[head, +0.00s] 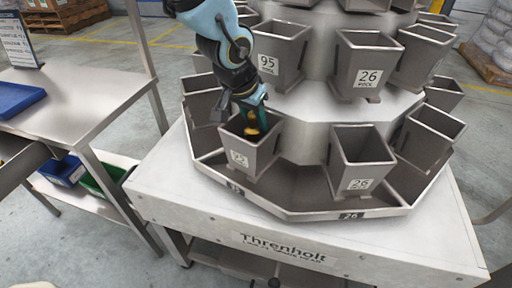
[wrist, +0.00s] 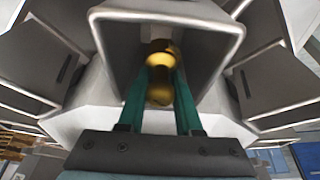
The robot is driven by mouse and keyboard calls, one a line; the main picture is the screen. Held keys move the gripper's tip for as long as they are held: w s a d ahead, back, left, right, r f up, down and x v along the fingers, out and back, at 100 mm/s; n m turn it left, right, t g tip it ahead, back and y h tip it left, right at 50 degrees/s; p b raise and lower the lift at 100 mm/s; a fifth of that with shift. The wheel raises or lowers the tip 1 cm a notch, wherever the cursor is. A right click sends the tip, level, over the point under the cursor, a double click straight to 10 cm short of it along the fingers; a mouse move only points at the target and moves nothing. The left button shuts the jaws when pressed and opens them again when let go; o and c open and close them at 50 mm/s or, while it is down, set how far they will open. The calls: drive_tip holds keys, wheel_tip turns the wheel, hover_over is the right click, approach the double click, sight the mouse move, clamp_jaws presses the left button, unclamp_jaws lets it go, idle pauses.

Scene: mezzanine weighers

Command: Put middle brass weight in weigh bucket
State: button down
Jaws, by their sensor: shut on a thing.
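A brass weight (head: 251,131) is held by my gripper (head: 250,120) inside the mouth of a grey lower weigh bucket (head: 241,159), whose label is partly hard to read. In the wrist view my gripper (wrist: 161,88) has its two green fingers shut on the brass weight (wrist: 160,62). The weight is between the bucket's walls there, and the bucket rim (wrist: 168,14) surrounds it on the far side. Whether the weight touches the bucket floor cannot be told.
Other buckets stand close by: one labelled 26 in the lower row (head: 361,165), and upper ones labelled 95 (head: 277,55) and 26 (head: 366,66). A steel bench (head: 85,97) with a blue tray (head: 18,98) stands at left.

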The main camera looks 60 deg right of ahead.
wheel_tip(320, 180, down, 7)
drive_tip(key=shift+f, duration=0.15)
drive_tip(key=c, duration=0.9)
unclamp_jaws()
drive_tip(key=shift+o, duration=0.2)
drive_tip(key=v, duration=1.2)
drive_tip(key=shift+p, duration=0.35)
